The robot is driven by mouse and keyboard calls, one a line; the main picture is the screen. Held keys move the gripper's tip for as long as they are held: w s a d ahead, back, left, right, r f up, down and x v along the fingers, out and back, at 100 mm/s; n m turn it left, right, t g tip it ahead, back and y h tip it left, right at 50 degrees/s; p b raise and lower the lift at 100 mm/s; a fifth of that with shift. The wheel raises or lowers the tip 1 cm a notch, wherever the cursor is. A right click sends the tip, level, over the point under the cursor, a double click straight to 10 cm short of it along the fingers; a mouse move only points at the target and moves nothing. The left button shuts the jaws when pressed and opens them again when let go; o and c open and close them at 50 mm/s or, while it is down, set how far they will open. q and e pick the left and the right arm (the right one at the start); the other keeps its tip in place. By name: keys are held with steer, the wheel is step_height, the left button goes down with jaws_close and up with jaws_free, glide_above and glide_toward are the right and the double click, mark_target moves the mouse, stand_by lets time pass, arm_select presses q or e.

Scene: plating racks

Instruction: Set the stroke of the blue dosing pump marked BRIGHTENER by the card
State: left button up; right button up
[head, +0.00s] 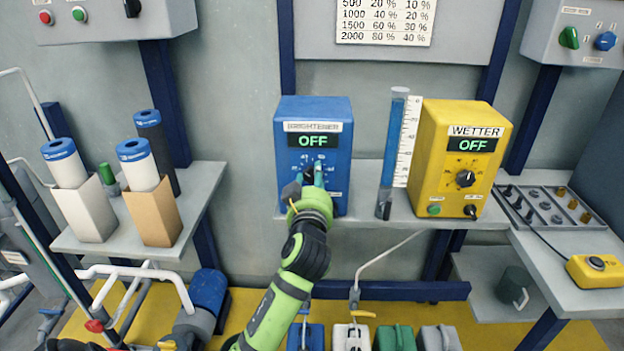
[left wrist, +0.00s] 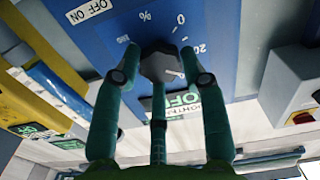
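The blue dosing pump (head: 339,118), labelled BRIGHTENER, stands on the wall shelf with its green display reading OFF. My left gripper (head: 311,177) is at its front, fingers on both sides of the dark stroke knob (left wrist: 162,66). The fingertips appear closed against the knob; exact contact is hard to see. In the left wrist view the knob's pale pointer faces the scale near 0 and 20. The card (head: 385,22) on the wall above shows rows from 500 to 2000 with two percent columns; its top is cut off. My right gripper is out of view.
A yellow WETTER pump (head: 425,160), also OFF, stands to the right beyond a clear tube (head: 388,165) of blue liquid with a white scale. Blue-capped cylinders (head: 66,165) stand on the left shelf. A yellow box (head: 597,271) lies on the right bench.

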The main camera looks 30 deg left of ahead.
arm_select(q)
steer(key=shift+a+r+p, duration=0.1)
steer(key=shift+r+p, duration=0.15)
steer(key=shift+p, duration=0.05)
steer(key=m+p, duration=0.1)
steer(key=m, duration=0.1)
steer(key=m+p, duration=0.2)
steer(key=shift+r+m, duration=0.2)
steer(key=shift+m, duration=0.4)
steer(key=o, duration=0.9)
steer(key=shift+o, duration=1.1)
steer(key=shift+f, duration=0.1)
steer(key=shift+s+d+f, duration=0.1)
steer(key=shift+d+f, duration=0.1)
steer(key=v, duration=1.1)
steer(key=shift+s+d, duration=0.2)
steer(key=shift+s, duration=0.1)
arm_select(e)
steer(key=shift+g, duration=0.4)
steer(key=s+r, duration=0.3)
